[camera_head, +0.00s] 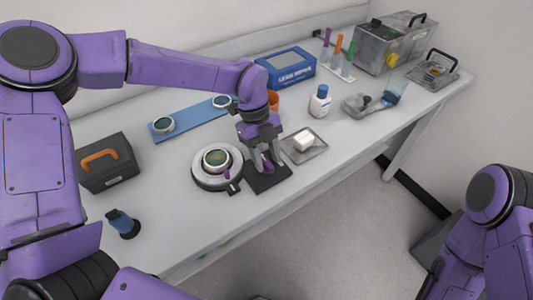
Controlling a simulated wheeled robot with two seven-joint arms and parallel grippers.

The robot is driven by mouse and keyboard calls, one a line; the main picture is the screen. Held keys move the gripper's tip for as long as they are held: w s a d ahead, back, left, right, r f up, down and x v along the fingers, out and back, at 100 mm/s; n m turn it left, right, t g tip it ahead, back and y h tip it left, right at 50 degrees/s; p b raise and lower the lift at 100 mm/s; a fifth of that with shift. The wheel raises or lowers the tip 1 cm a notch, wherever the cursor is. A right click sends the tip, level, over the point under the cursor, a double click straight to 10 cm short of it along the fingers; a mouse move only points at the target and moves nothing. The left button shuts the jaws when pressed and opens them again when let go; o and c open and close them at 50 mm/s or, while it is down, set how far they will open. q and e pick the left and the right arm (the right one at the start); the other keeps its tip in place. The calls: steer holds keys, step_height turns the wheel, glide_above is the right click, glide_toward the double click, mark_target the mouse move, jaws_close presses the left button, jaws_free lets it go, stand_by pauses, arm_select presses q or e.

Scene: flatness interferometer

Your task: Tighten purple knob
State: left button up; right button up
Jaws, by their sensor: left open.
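The round stage (205,181) carries a ringed disc with a greenish glass face (216,158). My right arm shows at the lower right, but its gripper is out of the picture.
Behind are a blue lens-wipes box (287,68), an orange cup (273,100) and a white bottle (320,102). A dark toolbox (106,163) stands left. The table's front strip is mostly clear.

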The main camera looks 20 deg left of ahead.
arm_select(q)
steer(key=shift+s+r, duration=0.3)
steer(key=shift+s, duration=0.15)
steer(key=shift+c, duration=0.6)
steer(key=shift+w+f, duration=0.1)
jaws_close()
arm_select(e)
steer(key=shift+s+r, duration=0.1)
steer(key=shift+s, duration=0.15)
